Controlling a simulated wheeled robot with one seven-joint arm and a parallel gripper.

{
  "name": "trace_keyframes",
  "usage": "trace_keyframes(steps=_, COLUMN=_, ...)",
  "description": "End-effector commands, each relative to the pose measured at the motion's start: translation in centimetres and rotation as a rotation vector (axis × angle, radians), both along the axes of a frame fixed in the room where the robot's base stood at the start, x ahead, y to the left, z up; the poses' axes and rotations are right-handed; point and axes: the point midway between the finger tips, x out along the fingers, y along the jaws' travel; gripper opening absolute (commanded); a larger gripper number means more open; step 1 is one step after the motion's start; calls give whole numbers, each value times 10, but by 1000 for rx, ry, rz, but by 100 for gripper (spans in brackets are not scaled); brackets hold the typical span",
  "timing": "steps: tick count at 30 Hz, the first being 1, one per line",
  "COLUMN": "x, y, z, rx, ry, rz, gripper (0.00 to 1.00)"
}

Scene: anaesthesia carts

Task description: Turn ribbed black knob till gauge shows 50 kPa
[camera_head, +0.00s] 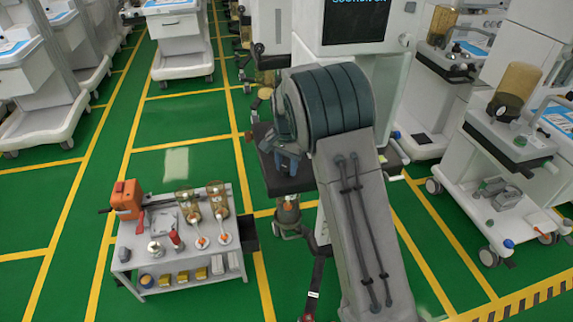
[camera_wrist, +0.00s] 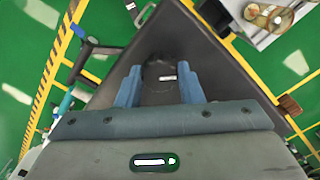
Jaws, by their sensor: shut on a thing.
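My gripper (camera_wrist: 159,72) points down at a dark grey panel (camera_wrist: 215,80) in the wrist view. Its two blue fingers stand on either side of a dark, rounded thing (camera_wrist: 157,86), shut on it. This looks like the black knob, but its ribs cannot be made out. A small pale mark lies beside it. In the head view, my gripper (camera_head: 287,160) is low at the front of the machine with the lit screen (camera_head: 355,20), and my arm hides most of that spot. No gauge face or needle can be read in either view.
A grey trolley (camera_head: 150,262) at the lower left carries an orange device (camera_head: 126,198), clear canisters (camera_head: 217,199) and small yellow boxes. Other white carts (camera_head: 180,45) stand behind and at the right (camera_head: 505,130). Green floor with yellow lines is free at the left.

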Motion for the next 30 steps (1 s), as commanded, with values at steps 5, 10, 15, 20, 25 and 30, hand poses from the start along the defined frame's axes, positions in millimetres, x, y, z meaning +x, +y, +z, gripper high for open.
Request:
trace_keyframes(steps=5, x=1, y=0, z=1, rx=1, ry=-4, rz=1, gripper=11)
trace_keyframes(steps=10, x=1, y=0, z=1, rx=1, ry=-4, rz=1, gripper=55)
trace_keyframes(steps=15, x=1, y=0, z=0, rx=0, ry=-2, rz=2, gripper=55)
trace_keyframes(steps=20, x=1, y=0, z=4, rx=1, ry=-3, rz=2, gripper=55)
trace_keyframes(steps=25, x=1, y=0, z=27, rx=1, ry=-7, rz=2, gripper=55)
trace_keyframes(steps=30, x=1, y=0, z=66, rx=1, ry=-8, rz=3, gripper=55)
